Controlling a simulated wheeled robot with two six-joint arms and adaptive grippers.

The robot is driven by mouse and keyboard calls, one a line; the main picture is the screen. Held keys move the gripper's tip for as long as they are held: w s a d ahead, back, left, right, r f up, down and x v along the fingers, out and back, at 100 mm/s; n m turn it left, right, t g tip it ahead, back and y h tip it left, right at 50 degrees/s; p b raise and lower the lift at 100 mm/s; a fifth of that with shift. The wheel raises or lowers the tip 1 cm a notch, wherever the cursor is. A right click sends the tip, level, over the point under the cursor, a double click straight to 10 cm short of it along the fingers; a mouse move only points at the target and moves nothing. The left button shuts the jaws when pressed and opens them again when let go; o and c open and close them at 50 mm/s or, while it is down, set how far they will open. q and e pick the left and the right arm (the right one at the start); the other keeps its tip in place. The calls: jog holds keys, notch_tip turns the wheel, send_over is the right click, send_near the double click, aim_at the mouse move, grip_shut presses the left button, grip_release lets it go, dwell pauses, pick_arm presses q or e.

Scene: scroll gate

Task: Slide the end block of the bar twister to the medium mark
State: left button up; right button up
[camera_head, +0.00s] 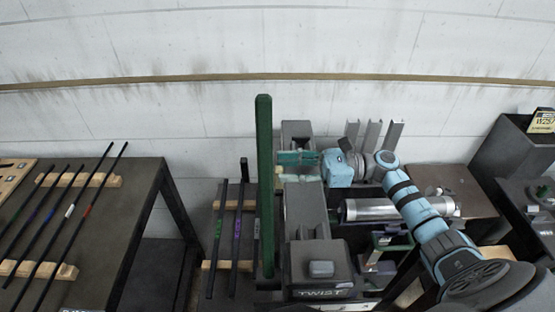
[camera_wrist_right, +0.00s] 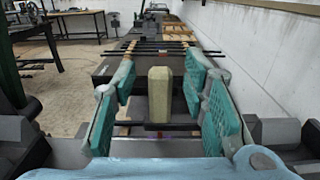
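The bar twister (camera_head: 323,272), a dark grey machine lettered TWIST, stands at the centre front. A separate dark block (camera_head: 297,130) stands at its far end, partly behind my right gripper; I take it to be the end block. My right gripper (camera_head: 297,159) reaches in from the right, its teal pads pointing left. In the right wrist view the gripper (camera_wrist_right: 160,105) is open. A pale olive upright post (camera_wrist_right: 159,95) shows between its pads, with gaps on both sides; its depth is unclear. I cannot make out the medium mark. My left gripper is out of view.
A tall green beam (camera_head: 265,185) stands along the machine's left side. Bars (camera_head: 237,215) lie on wooden supports left of it, and more lie on the left table (camera_head: 120,220). A silver cylinder (camera_head: 372,209) and metal profiles (camera_head: 373,135) are near my right arm.

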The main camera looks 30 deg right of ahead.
jog(key=x, duration=0.2)
jog(key=shift+w+a+f, duration=0.1)
jog(key=shift+w+a, duration=0.2)
jog(key=shift+s, duration=0.25)
jog(key=shift+c, duration=0.7)
grip_shut()
jog(key=shift+w+d, duration=0.1)
